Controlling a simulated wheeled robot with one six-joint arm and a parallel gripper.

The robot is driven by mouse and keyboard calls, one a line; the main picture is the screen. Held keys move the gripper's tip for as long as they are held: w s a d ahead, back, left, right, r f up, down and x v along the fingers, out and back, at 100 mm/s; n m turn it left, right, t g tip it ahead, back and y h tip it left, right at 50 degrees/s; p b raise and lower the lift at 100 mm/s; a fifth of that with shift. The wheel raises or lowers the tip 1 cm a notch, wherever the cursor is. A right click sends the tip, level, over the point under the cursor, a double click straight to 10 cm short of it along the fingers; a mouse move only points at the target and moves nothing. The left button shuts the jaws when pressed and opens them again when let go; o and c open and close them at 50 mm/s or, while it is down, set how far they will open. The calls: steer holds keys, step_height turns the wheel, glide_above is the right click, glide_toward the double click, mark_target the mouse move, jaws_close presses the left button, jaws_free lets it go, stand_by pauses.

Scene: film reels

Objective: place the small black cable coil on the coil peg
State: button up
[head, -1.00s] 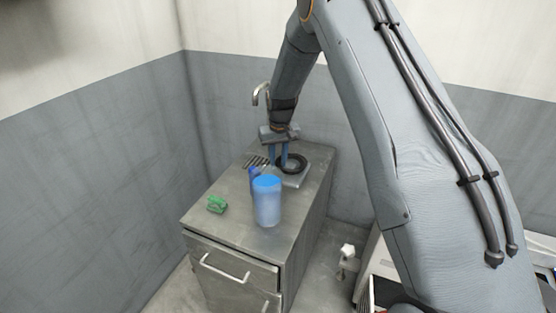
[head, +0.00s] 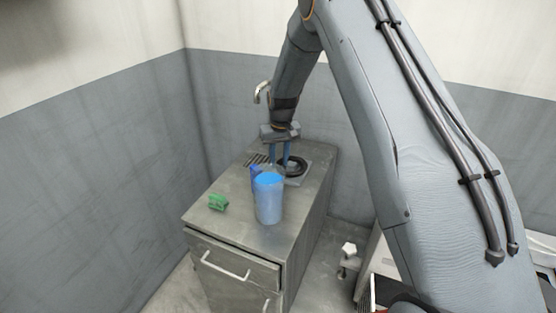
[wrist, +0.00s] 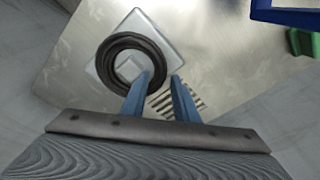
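The small black cable coil (wrist: 104,64) lies flat on a pale square plate (wrist: 135,20) on the metal cabinet top. In the wrist view, a pale square shape, seemingly the coil peg (wrist: 128,68), shows inside the ring, so the coil appears to be around it. The coil also shows in the head view (head: 297,167), partly behind a finger. My gripper (wrist: 161,78) has its two blue fingers apart at the coil's near right edge. One finger overlaps the ring in the picture and the other is outside it. Contact with the coil cannot be told.
A blue translucent cup (head: 269,203) stands in front of my gripper, with a darker blue object (head: 255,174) beside it. A green item (head: 218,202) lies near the cabinet's front left. Walls enclose the corner.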

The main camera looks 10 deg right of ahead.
steer(key=shift+s+d+f, duration=0.15)
steer(key=shift+d, duration=0.15)
steer(key=shift+r, duration=0.25)
step_height(320, 180, up, 11)
steer(key=b, duration=0.3)
steer(key=s+d, duration=0.2)
steer(key=s, duration=1.5)
steer(key=s+d+f+m, duration=0.1)
steer(key=s+d, duration=0.1)
steer(key=s, duration=1.6)
steer(key=shift+d+f, duration=0.1)
